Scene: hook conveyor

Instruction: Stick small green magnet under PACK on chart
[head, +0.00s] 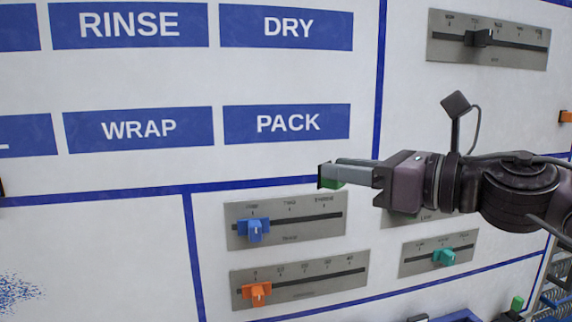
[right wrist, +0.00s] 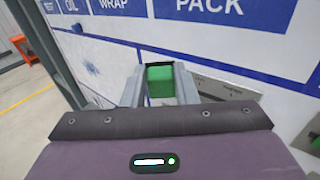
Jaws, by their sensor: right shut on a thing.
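The chart is the upper white panel with blue labels. The PACK label (head: 287,123) is at its lower right, beside the WRAP label (head: 139,129); PACK also shows at the top of the right wrist view (right wrist: 222,8). The gripper points left, below and slightly right of PACK, near the blue border line. I cannot tell whether the magnet touches the board. My left gripper is not in view.
Below the border are slider plates with a blue knob (head: 256,230), an orange knob (head: 257,292) and a teal knob (head: 444,257). Another slider (head: 488,40) is at the upper right. The white strip under PACK is bare.

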